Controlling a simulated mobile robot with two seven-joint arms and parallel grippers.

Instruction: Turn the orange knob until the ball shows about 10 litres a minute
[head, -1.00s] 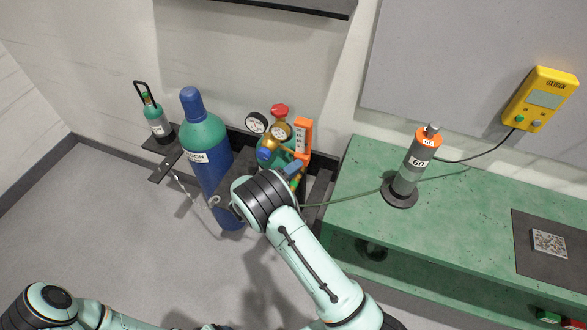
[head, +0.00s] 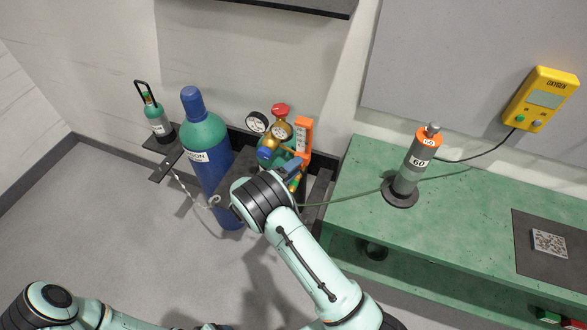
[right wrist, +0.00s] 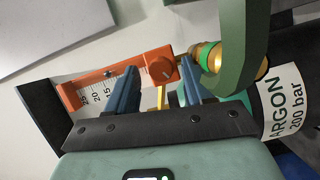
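The orange flowmeter (head: 303,137) with a white scale stands upright beside the brass regulator in the head view. The blue fingers stand apart, with gaps visible on both sides of the knob; contact cannot be confirmed. My right arm hides much of this gripper in the head view. My left gripper is out of view.
The blue argon cylinder (head: 213,180) and a small green cylinder (head: 155,118) stand left. The green bench (head: 450,215) at right bears a grey tube with an orange top (head: 415,160). A green hose (right wrist: 232,60) crosses near the fingers. A yellow oxygen meter (head: 541,99) hangs on the wall.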

